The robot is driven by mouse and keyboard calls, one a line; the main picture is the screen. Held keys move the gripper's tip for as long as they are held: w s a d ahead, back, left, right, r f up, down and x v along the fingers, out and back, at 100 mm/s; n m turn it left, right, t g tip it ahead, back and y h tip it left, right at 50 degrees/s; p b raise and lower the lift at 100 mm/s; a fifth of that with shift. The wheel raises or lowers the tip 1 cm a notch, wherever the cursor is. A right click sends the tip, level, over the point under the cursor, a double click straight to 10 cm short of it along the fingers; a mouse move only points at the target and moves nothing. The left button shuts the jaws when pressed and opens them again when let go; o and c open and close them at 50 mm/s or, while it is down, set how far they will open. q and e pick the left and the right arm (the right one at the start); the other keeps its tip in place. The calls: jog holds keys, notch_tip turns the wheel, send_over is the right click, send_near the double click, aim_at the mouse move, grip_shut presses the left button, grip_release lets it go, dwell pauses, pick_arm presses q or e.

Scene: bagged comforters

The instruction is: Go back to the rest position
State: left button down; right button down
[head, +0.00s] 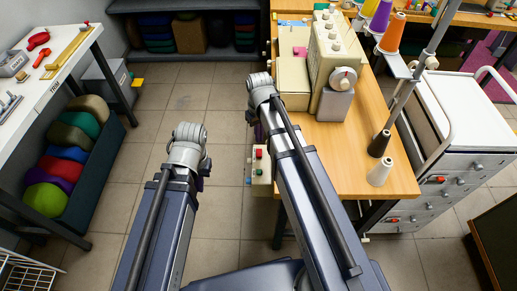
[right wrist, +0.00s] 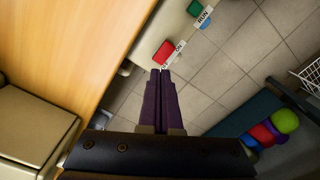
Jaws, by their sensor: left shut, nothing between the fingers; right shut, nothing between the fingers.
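My two arms reach forward side by side in the head view, with the wrists bent so that the grippers hang below them. My left gripper (head: 203,172) is mostly hidden behind its own wrist, over the open floor left of the sewing table; it is shut and empty. My right gripper (head: 259,132) is mostly hidden behind its arm, beside the left edge of the sewing table. In the right wrist view its purple fingers (right wrist: 160,76) are together with nothing between them, and the tips appear close to the red button in the picture.
The wooden sewing table (head: 390,150) carries a sewing machine (head: 331,60) and thread cones. A button box (head: 260,172) is at its left side, close to my right arm. A white workbench (head: 45,75) and a bin of colourful rolls (head: 110,135) stand left. Tiled floor (head: 200,85) lies clear between.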

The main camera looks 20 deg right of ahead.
jog(key=shift+r+p, duration=0.35)
jog(key=shift+r, duration=0.3)
jog(key=s+a+r+p, duration=0.3)
jog(key=s+a, duration=0.2)
jog(key=s, duration=0.2)
jog(key=s+a+r+n+h+p, duration=0.1)
jog(key=s+a+r+p, duration=0.2)
jog(key=s+a, duration=0.2)
jog(key=shift+s+a+r+p, duration=0.25)
jog(key=shift+s+r+p, duration=0.15)
jog(key=shift+s, duration=0.75)
